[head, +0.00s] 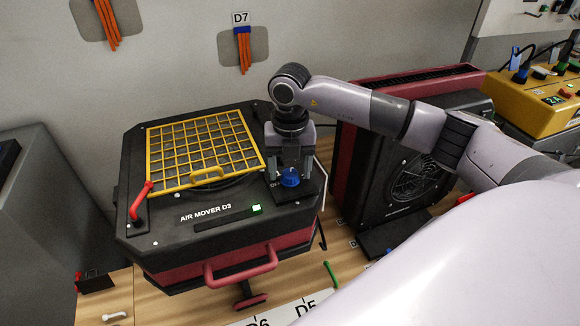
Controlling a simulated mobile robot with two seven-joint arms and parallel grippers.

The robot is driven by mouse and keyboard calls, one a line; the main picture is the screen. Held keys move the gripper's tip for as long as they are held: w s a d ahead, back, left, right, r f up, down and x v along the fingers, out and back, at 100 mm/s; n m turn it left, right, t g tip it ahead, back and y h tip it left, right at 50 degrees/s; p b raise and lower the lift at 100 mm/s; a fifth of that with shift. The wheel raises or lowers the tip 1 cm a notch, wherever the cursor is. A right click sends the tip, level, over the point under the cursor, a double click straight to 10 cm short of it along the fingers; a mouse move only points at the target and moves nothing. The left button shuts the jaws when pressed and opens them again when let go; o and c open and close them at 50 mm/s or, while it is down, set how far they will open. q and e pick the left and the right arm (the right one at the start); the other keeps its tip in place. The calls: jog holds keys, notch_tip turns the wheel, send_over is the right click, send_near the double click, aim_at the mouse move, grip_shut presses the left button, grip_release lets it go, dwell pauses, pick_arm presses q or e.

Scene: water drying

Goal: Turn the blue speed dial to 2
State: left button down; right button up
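The blue speed dial (290,180) sits on the right front part of the top of a black machine labelled AIR MOVER D3 (170,232). A small light mark shows on top of the dial, but its setting is too small to read. My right gripper (291,168) points straight down over the dial, with one finger on each side of it. The fingers are spread wider than the dial, and I see no clear contact. My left gripper is out of view.
A yellow grille (205,150) and a red lever (141,200) are on the machine's top, left of the dial. A second red and black machine (408,180) stands to the right, under my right arm.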

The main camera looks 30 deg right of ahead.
aim_at(291, 173)
jog(key=shift+r+b, duration=0.3)
jog(key=shift+r, duration=3.25)
jog(key=shift+s, duration=0.1)
